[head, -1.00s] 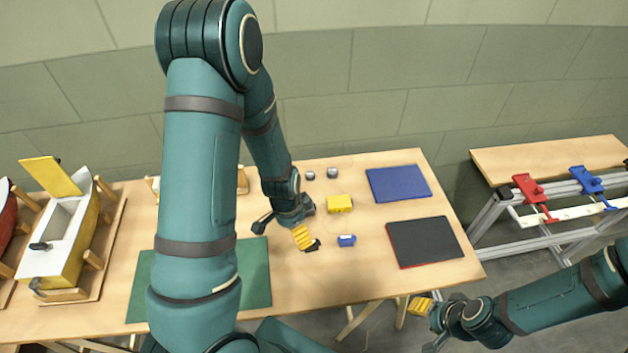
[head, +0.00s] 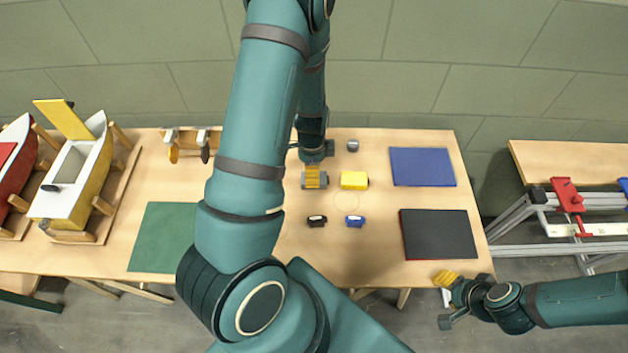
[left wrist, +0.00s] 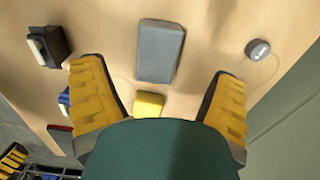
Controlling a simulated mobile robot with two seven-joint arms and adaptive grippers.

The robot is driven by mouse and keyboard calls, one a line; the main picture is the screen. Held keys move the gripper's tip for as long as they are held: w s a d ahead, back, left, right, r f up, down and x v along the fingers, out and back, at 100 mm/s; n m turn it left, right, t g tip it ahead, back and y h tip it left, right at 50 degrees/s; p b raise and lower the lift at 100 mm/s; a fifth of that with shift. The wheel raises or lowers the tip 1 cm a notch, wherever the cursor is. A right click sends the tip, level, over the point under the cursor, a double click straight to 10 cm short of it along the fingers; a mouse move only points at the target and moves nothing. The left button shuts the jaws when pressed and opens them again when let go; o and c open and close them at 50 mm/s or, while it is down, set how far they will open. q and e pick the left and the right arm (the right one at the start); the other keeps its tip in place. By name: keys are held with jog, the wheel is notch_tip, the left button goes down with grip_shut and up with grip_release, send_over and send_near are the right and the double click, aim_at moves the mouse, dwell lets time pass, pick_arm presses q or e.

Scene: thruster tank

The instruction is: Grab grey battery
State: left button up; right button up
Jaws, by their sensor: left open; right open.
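The grey battery, a plain grey block (left wrist: 161,51), lies on the wooden table. In the left wrist view it is beyond my open left gripper (left wrist: 163,100), centred between the fingers and apart from both. In the head view my left gripper (head: 314,172) is above the grey battery (head: 307,184) and hides much of it; only one yellow finger pad shows clearly. My right gripper (head: 446,300) is open and empty, off the table's front right edge.
A yellow block (head: 354,180) stands just right of the grey battery. Small black (head: 317,221) and blue (head: 355,222) items lie in front. A round grey piece (head: 352,145) is behind. Blue (head: 422,167) and black (head: 438,235) mats lie right, a green mat (head: 165,237) left.

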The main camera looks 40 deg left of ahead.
pick_arm(q)
jog(key=shift+d+f+b, duration=0.15)
jog(key=shift+f+b, duration=0.05)
jog(key=shift+f, duration=1.15)
jog(key=shift+d+f+b, duration=0.15)
jog(key=shift+f+b, duration=0.05)
jog(key=shift+f, duration=1.15)
jog(key=shift+w, duration=0.1)
jog(key=c, duration=1.4)
